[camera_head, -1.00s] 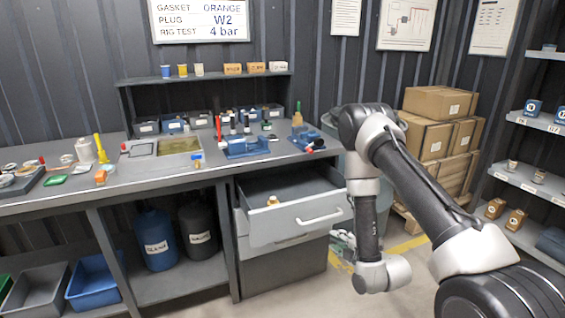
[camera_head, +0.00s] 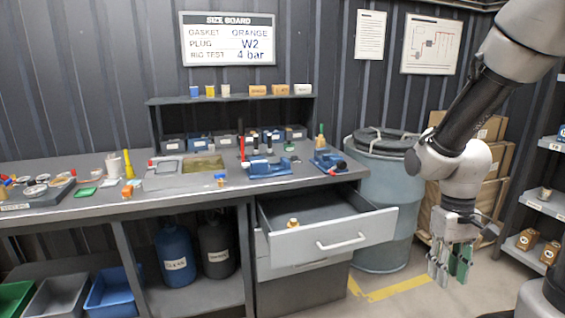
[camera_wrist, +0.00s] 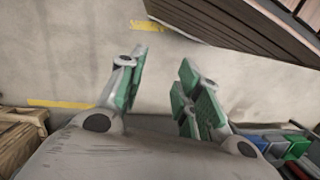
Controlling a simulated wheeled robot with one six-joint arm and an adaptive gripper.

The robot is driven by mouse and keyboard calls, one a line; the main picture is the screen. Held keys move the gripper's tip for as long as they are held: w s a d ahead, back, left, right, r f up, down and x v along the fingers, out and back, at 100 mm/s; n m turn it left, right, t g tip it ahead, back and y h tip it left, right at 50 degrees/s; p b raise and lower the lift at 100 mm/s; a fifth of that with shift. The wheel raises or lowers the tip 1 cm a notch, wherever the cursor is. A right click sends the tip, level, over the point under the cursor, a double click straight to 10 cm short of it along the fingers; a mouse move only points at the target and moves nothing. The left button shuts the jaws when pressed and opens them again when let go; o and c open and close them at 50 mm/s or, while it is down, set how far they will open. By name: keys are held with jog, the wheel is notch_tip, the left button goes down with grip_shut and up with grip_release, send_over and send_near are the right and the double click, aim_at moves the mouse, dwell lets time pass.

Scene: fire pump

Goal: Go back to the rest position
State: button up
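My gripper (camera_head: 450,262) hangs fingers-down at the right of the head view, clear of the bench and to the right of the open drawer (camera_head: 330,232). In the wrist view its green-padded fingers (camera_wrist: 158,92) are spread apart, with bare floor between them and nothing held. My arm comes down from the upper right corner of the head view.
The bench (camera_head: 130,201) carries blue vises (camera_head: 268,168), trays and small parts. A small brass-coloured part (camera_head: 293,223) is in the drawer. Floor in front is open.

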jog(key=s+r+t, duration=0.3)
jog(key=r, duration=0.5)
jog(key=s+d+r+m+t, duration=0.1)
jog(key=s+r+t, duration=0.1)
jog(key=r, duration=0.7)
jog(key=shift+s+t, duration=0.4)
jog(key=shift+t, duration=0.3)
jog(key=shift+o, duration=0.3)
